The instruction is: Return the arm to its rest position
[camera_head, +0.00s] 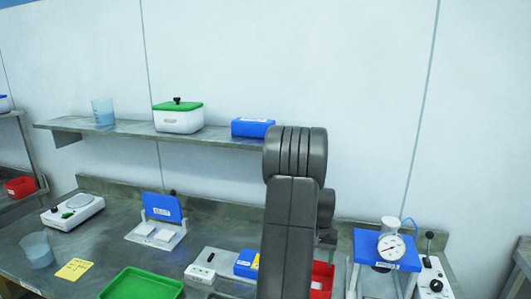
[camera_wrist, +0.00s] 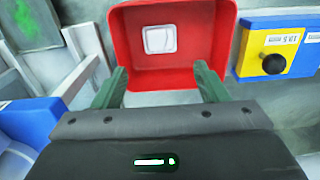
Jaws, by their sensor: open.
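My gripper (camera_wrist: 160,86) shows in the wrist view with its two green fingers spread wide apart. Nothing is between the fingers. A red bin (camera_wrist: 185,72) lies just beyond the fingertips, with a small white square piece (camera_wrist: 159,39) inside it. In the head view my dark arm stands upright in the middle and hides the gripper. Part of the red bin (camera_head: 322,278) shows there, just right of my arm.
A blue-topped stand with a gauge (camera_head: 390,247) is right of my arm. A shelf (camera_head: 140,129) runs behind, holding a green-lidded white container (camera_head: 179,120). A green tray (camera_head: 140,285) lies front left.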

